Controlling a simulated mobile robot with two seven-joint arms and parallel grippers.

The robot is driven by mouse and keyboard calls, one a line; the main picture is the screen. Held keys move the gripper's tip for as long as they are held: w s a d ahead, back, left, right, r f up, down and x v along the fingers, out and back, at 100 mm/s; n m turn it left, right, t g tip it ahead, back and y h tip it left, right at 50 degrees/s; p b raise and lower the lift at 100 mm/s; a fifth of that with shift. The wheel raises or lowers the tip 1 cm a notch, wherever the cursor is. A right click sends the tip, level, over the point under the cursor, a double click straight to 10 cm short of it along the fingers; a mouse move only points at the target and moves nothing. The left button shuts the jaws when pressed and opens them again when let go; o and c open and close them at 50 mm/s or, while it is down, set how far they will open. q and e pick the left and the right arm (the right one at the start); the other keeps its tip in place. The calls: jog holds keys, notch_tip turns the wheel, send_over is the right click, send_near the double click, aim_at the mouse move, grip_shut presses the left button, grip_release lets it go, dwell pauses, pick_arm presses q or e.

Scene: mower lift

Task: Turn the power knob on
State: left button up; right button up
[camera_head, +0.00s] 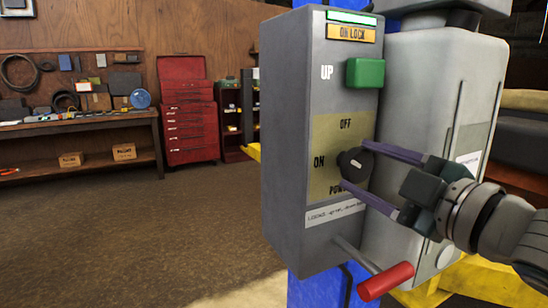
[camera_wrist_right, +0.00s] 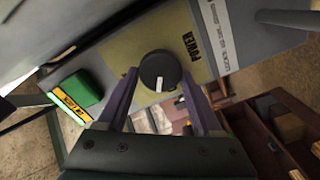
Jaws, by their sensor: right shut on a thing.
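The power knob (camera_head: 350,160) is a round black knob with a short white mark. It sits on a tan label plate (camera_head: 328,130) marked OFF above, ON to the left and POWER below. The knob also shows in the right wrist view (camera_wrist_right: 158,68), where its white mark lies toward the lower edge. I cannot tell for sure which setting it marks. My right gripper (camera_head: 354,165) comes from the right with its two purple fingers on either side of the knob, shut on it. It also shows in the right wrist view (camera_wrist_right: 164,82). My left gripper is not in view.
The grey control box (camera_head: 285,150) has a green UP button (camera_head: 365,73) above the knob. A lever with a red handle (camera_head: 385,281) sticks out below my right gripper. A red tool cabinet (camera_head: 187,110) and workbench (camera_head: 80,130) stand far left. The floor between is clear.

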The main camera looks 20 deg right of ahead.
jog(key=n, duration=0.5)
jog(key=shift+a+f, duration=0.1)
jog(key=shift+n, duration=0.7)
jog(key=o, duration=1.4)
